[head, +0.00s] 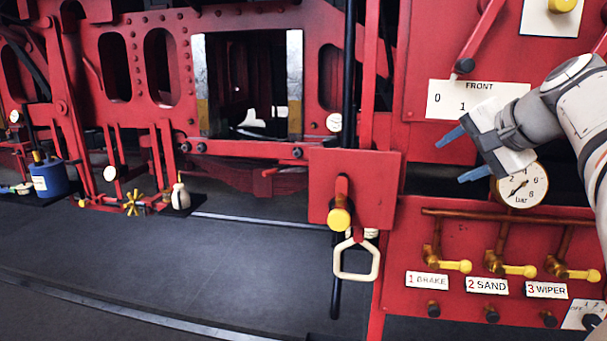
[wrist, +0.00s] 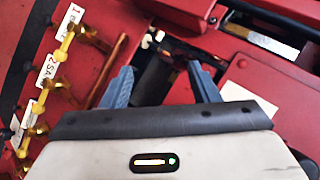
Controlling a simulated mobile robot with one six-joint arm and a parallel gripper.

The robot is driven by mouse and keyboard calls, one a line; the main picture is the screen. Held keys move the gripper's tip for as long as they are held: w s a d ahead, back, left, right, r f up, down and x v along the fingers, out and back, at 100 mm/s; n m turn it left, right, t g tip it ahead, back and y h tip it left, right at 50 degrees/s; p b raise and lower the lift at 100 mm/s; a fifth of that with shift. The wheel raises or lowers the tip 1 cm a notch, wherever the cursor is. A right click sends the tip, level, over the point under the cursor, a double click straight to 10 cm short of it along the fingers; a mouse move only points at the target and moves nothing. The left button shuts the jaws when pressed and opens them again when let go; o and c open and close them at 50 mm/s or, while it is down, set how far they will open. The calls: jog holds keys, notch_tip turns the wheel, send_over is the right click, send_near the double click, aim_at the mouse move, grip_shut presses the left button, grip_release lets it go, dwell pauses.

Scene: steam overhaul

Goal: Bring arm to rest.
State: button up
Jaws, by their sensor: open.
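My gripper (head: 460,156) is at the right of the head view, in front of the red panel. Its two blue fingers are spread apart with nothing between them, and they point left. In the wrist view the open gripper (wrist: 162,84) also shows empty. My arm reaches in from the right edge of the head view. The lower finger is close beside the round pressure gauge (head: 520,186) in the picture; I cannot tell whether they touch.
Yellow-handled valves (head: 453,266) labelled brake, sand and wiper sit below my gripper. A lever (head: 478,40) with a FRONT plate (head: 470,100) is above. A white ring handle (head: 357,276) hangs left. A blue can (head: 48,178) stands far left. Dark floor (head: 200,265) is open at lower left.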

jog(key=s+a+f+n+g+h, duration=0.1)
jog(key=s+a+f+n+g, duration=0.1)
jog(key=s+f, duration=0.4)
jog(key=s+a+f+n+g+h+b, duration=0.1)
jog(key=s+a+f+n, duration=0.4)
jog(key=f, duration=1)
jog(key=s+a+f+n+g+h, duration=0.1)
jog(key=s+a+f+n+g, duration=0.2)
jog(key=s+a+f, duration=0.4)
notch_tip(320, 180, down, 4)
jog(key=shift+s+r+n+g+b, duration=0.1)
jog(key=shift+s+n+g+b, duration=0.1)
jog(key=shift+n+g+b, duration=0.25)
